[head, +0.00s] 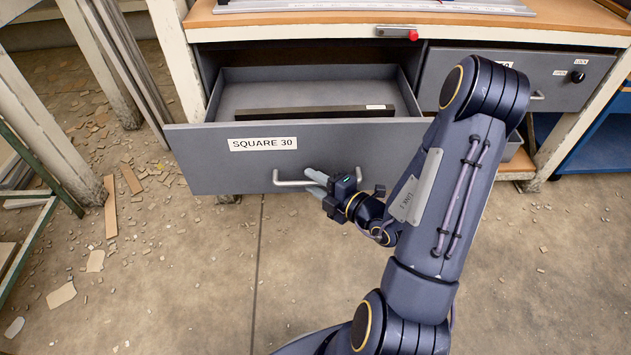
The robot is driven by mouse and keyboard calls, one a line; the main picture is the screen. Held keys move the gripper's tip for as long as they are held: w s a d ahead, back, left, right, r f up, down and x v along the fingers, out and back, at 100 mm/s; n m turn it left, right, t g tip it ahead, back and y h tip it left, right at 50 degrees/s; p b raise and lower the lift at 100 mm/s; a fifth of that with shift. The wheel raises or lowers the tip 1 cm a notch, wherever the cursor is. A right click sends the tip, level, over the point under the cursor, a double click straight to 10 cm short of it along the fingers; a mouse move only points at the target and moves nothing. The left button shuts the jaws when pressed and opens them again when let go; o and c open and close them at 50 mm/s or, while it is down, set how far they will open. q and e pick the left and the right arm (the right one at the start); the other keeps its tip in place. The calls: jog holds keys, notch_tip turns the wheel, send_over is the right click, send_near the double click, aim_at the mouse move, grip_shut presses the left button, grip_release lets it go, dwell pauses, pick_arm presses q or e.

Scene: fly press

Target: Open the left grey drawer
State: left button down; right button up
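The left grey drawer (215,160), labelled "SQUARE 30", stands pulled out from under the wooden bench top, and its inside shows. A dark bar (330,112) with a small white tag lies in it. Its silver handle (290,183) is on the front face. My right gripper (316,183) is at the right part of this handle, with its fingertips at the bar of the handle. Whether the fingers are closed around the handle is too small to tell. My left gripper is not in view.
A second grey drawer (525,72) with a lock knob sits shut at the right, partly behind my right arm. A red-tipped latch (400,32) is on the bench edge. Wood scraps and chips litter the floor at the left. White bench legs (40,130) stand at the left.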

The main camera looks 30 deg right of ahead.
jog(key=shift+o, duration=0.2)
jog(key=shift+d, duration=0.1)
jog(key=p+v, duration=0.1)
jog(key=v, duration=0.6)
jog(key=shift+s+p, duration=0.4)
jog(key=shift+r, duration=0.2)
